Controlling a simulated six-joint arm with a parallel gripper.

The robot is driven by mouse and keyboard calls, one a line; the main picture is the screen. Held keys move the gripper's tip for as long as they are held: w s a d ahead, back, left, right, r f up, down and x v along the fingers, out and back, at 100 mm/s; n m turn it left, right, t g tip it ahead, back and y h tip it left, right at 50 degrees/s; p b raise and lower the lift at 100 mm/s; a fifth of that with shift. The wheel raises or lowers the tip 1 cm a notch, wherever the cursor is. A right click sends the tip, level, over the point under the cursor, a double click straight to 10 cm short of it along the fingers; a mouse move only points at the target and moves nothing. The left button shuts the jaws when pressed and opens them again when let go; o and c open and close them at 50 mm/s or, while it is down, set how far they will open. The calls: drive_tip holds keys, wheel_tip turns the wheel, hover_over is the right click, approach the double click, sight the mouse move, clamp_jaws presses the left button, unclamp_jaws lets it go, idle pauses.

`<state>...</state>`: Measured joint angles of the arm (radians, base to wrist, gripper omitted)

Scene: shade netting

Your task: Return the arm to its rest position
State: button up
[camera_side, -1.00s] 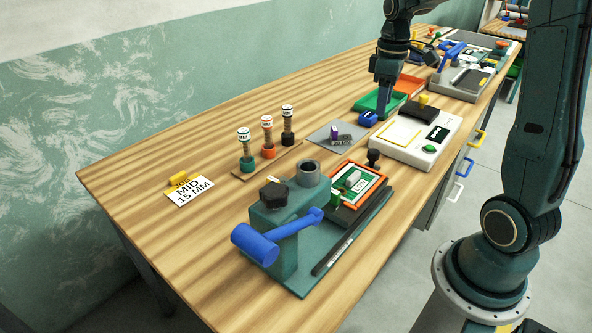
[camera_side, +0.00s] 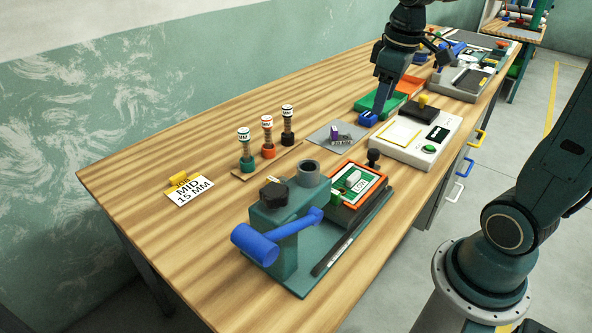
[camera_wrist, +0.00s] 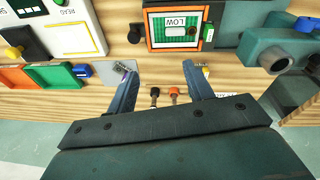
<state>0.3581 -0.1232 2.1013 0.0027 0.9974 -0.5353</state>
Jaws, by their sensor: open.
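My gripper (camera_side: 382,105) is at the far part of the bench in the side view, in front of the green tray (camera_side: 408,98) as seen from there. In the wrist view its two fingers (camera_wrist: 163,82) stand wide apart with nothing held between them. Past the fingers, that view shows the bench top, an orange-framed plate labelled LOW (camera_wrist: 178,28) and two plunger-like pieces, partly cut off by my gripper body. The height of my fingertips above the bench is hard to tell.
A teal press with a blue handle (camera_side: 256,244) stands at the near end. Three capped gauges (camera_side: 267,137) stand on a strip, and a white device (camera_side: 415,137) sits near the right edge. A MID 15 MM card (camera_side: 189,190) lies left; bench around it is clear.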

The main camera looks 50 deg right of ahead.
drive_tip(key=s+a+r+m+t, duration=0.1)
drive_tip(key=s+a+m+t, duration=0.1)
drive_tip(key=s+a, duration=0.9)
drive_tip(key=shift+s+t+y, duration=0.35)
drive_tip(key=shift+t+y, duration=0.05)
drive_tip(key=shift+t, duration=0.5)
